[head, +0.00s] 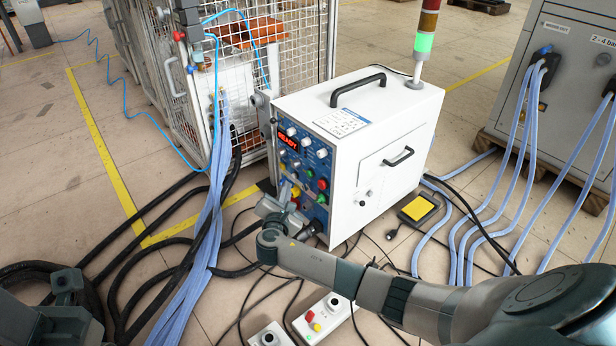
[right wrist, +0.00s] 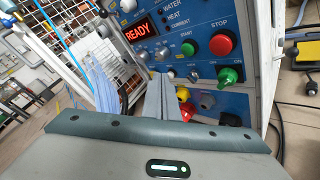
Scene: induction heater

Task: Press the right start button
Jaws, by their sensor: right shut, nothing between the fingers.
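The heater's blue control panel (head: 306,160) is on the left face of a white cabinet. In the right wrist view a green START button (right wrist: 187,49) sits left of a large red STOP button (right wrist: 221,44). A green knob (right wrist: 230,75) is below STOP. My right gripper (head: 288,192) is at the lower part of the panel, shut and empty. Its fingers (right wrist: 163,80) show below and left of START; I cannot tell whether they touch the panel. Yellow and red controls (right wrist: 185,100) are partly hidden beside them. My left gripper (head: 62,292) shows only partly at the lower left; its fingers cannot be made out.
The display (right wrist: 138,30) reads READY. The white cabinet (head: 400,110) carries a signal light (head: 424,42) lit green. Blue hoses (head: 213,190) and black cables hang left of the panel. Small control boxes (head: 322,318) and a yellow pedal (head: 418,208) lie on the floor.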

